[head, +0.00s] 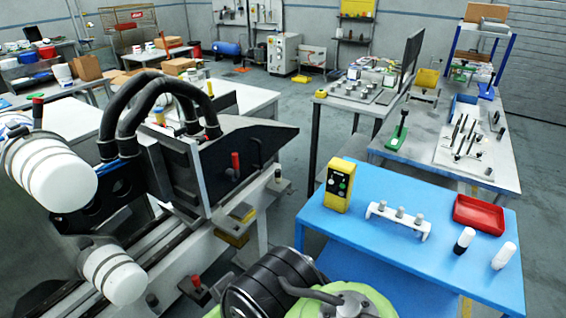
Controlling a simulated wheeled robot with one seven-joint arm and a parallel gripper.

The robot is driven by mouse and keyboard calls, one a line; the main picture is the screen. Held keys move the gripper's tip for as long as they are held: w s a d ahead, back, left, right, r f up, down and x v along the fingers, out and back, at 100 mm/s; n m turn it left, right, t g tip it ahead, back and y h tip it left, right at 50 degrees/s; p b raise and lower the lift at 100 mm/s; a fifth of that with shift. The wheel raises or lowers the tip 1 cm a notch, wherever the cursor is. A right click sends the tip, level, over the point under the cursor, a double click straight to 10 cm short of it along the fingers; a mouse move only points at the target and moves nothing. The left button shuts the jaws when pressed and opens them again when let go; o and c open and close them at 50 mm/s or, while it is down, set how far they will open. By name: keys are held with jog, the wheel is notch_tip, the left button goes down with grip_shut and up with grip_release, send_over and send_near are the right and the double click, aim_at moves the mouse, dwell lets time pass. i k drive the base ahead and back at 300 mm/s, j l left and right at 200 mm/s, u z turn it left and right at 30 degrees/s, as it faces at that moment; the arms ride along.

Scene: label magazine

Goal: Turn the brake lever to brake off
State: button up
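The label magazine (192,170) stands at the left, a grey and black machine with a dark angled side plate. Several small levers or knobs with red grips show on and near it. One red grip (236,164) stands upright in front of the dark plate. Another red grip (196,283) is low on the rail at the front. A third red-topped one (38,112) is at the far left beside a white roll (48,175). I cannot tell which is the brake lever, nor read any brake marking. My gripper is not clearly visible.
Black hoses (150,100) arch over the machine. Grey floor lies open behind.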

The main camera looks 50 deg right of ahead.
aim_at(236, 166)
jog(key=z, duration=1.05)
jog(key=i+u, duration=0.2)
jog(key=u, duration=0.25)
jog(key=i+l+u, duration=0.2)
jog(key=u, duration=0.25)
jog(key=i+l+u, duration=0.15)
jog(key=u, duration=0.25)
